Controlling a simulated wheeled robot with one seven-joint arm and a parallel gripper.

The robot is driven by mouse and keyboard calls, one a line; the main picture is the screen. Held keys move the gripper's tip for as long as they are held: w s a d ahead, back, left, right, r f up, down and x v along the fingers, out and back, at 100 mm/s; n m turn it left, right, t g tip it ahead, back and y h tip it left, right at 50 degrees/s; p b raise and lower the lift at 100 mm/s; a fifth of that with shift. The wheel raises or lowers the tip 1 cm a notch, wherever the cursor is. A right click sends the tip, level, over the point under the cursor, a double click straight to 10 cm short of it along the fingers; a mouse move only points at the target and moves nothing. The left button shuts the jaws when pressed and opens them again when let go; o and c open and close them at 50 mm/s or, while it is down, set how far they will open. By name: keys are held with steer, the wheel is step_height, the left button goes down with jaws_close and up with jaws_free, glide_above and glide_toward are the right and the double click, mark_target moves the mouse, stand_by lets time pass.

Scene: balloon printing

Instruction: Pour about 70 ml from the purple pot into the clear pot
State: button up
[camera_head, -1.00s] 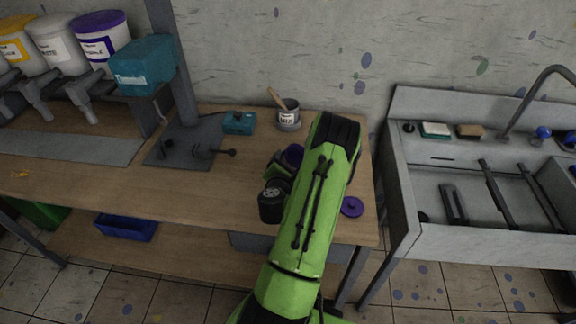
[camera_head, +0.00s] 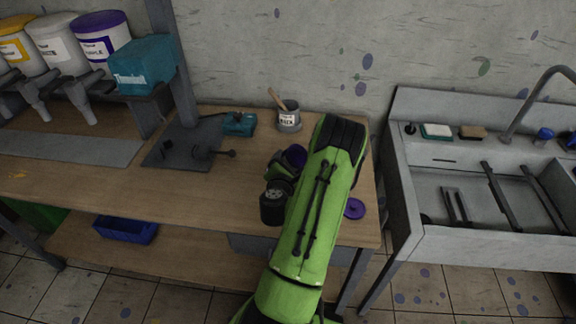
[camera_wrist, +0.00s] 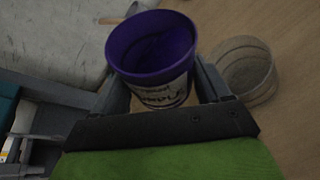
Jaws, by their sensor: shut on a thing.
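The purple pot (camera_wrist: 152,90), with a purple rim and a white label, is between the fingers of my gripper (camera_wrist: 160,95) in the wrist view. My gripper is shut on it. It is open at the top, and its inside looks purple. A clear pot (camera_wrist: 247,71) stands on the table just right of the purple pot in the wrist view, partly behind the finger. I cannot make out the clear pot in the head view.
A mix pot with a stick (camera_head: 289,117) stands at the back of the table. A purple lid (camera_head: 354,208) lies right of my arm. A teal block (camera_head: 239,123) and a dark stand (camera_head: 185,145) are further left. A sink (camera_head: 470,200) is at the right.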

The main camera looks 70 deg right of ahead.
steer(key=shift+m+t+h+b, duration=0.5)
steer(key=shift+m+t+b, duration=0.75)
steer(key=shift+b, duration=2.45)
stand_by(4.2)
